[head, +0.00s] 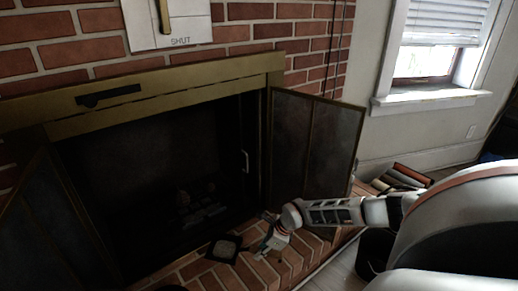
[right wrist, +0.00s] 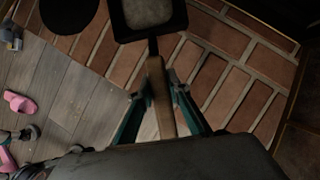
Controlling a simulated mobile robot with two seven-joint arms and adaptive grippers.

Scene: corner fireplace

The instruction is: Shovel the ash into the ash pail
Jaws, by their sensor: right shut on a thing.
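My right gripper (head: 272,240) is shut on the wooden handle of a small shovel (right wrist: 157,95). In the right wrist view the handle lies between its two fingers. The shovel's dark square pan points away from the gripper and carries a grey layer that looks like ash (right wrist: 148,12). In the head view the pan (head: 225,248) is low over or on the brick hearth, in front of the firebox; I cannot tell whether it touches. A black round thing (right wrist: 70,10), probably the ash pail, is cut off at the top of the right wrist view, left of the pan. My left gripper is out of view.
The dark firebox (head: 150,165) holds a grate, hard to make out. Its right glass door (head: 315,145) stands open beside my right arm; the left door (head: 45,225) is also open. Logs (head: 400,178) lie at the right. Pink slippers (right wrist: 20,103) lie on the wooden floor.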

